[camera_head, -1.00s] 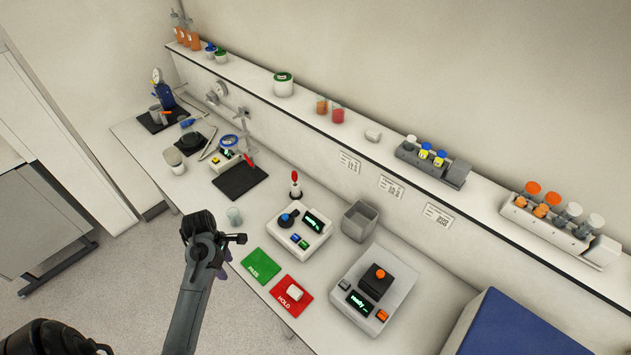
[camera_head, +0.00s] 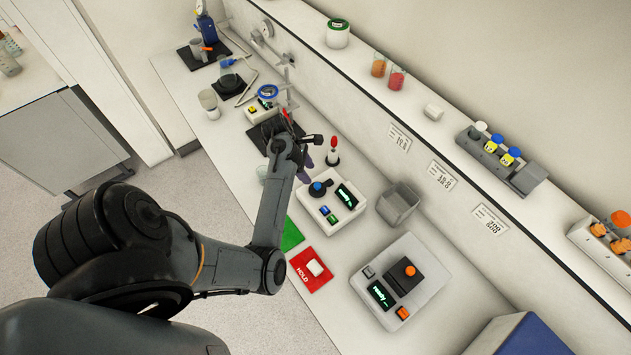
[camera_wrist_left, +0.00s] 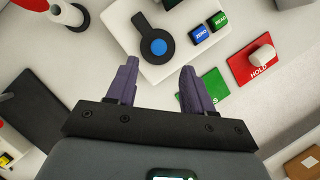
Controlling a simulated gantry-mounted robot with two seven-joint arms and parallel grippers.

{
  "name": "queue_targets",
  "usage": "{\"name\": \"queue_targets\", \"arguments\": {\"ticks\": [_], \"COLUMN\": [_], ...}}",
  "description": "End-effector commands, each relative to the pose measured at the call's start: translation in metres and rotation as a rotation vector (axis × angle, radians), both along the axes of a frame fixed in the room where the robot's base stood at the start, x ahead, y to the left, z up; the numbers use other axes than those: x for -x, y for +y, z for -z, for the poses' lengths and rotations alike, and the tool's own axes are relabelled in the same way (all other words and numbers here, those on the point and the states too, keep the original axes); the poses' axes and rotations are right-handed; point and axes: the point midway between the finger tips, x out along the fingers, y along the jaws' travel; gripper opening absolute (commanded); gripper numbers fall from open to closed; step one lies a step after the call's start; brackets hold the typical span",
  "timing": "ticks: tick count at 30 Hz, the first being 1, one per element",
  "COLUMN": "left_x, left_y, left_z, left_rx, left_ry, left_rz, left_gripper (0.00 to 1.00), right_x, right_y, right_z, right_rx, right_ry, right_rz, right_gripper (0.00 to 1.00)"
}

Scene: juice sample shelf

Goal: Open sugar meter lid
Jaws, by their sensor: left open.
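The white meter with ZERO and READ buttons (camera_head: 336,222) stands on the bench, its display lit. I take it as the sugar meter. Its dark round lid with a blue knob (camera_head: 318,187) lies flat on top and looks closed. The lid also shows in the left wrist view (camera_wrist_left: 152,30), just beyond the fingertips. My left gripper (camera_head: 306,168) is open and empty, above the bench beside the meter's back left edge. In the wrist view its two purple fingers (camera_wrist_left: 159,66) point toward the lid, apart from it. My right gripper is not in view.
A red-topped stand (camera_head: 333,150) is close beside the left gripper. The red HOLD mat (camera_head: 323,281) carries a white cap, with a green mat (camera_head: 291,235) next to it. A second meter with an orange knob (camera_head: 427,271) and a grey bin (camera_head: 399,203) stand to the right.

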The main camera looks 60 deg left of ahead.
Motion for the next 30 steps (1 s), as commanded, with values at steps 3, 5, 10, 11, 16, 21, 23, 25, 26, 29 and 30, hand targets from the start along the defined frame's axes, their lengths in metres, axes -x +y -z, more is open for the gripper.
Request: {"name": "queue_targets", "arguments": {"ticks": [3,5,10,11,16,21,23,25,26,29,30], "left_x": [-0.006,-0.010,-0.016,-0.017,-0.021,-0.022,-0.022,-0.022,-0.022,-0.022,-0.022], "left_y": [-0.006,-0.008,-0.013,-0.014,-0.016,-0.017,-0.017,-0.017,-0.017,-0.017,-0.017], "left_z": [0.019,0.028,0.050,0.053,0.065,0.069,0.069,0.069,0.069,0.068,0.068], "left_rx": [0.004,0.004,0.001,0.001,0.000,-0.002,-0.002,-0.002,-0.002,-0.002,-0.002], "left_ry": [0.001,0.000,0.001,0.001,0.001,0.001,0.001,0.001,0.001,0.001,0.001], "left_rz": [0.001,0.000,0.002,0.002,0.001,0.001,0.001,0.001,0.001,0.001,0.001], "left_gripper": [0.52,0.52,0.52,0.52,0.52,0.52,0.52,0.52,0.52,0.44,0.38], "right_x": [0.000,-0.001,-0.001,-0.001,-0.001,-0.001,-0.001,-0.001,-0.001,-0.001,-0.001], "right_y": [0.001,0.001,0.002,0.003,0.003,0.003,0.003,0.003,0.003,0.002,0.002], "right_z": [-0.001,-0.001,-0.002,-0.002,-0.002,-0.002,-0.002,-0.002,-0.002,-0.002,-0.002], "right_rx": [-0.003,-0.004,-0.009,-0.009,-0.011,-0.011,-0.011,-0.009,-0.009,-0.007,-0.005], "right_ry": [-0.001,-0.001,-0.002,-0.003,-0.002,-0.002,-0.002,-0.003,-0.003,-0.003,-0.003], "right_rz": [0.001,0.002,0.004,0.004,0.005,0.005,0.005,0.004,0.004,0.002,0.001], "right_gripper": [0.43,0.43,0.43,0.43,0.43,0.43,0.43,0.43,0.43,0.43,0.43]}}
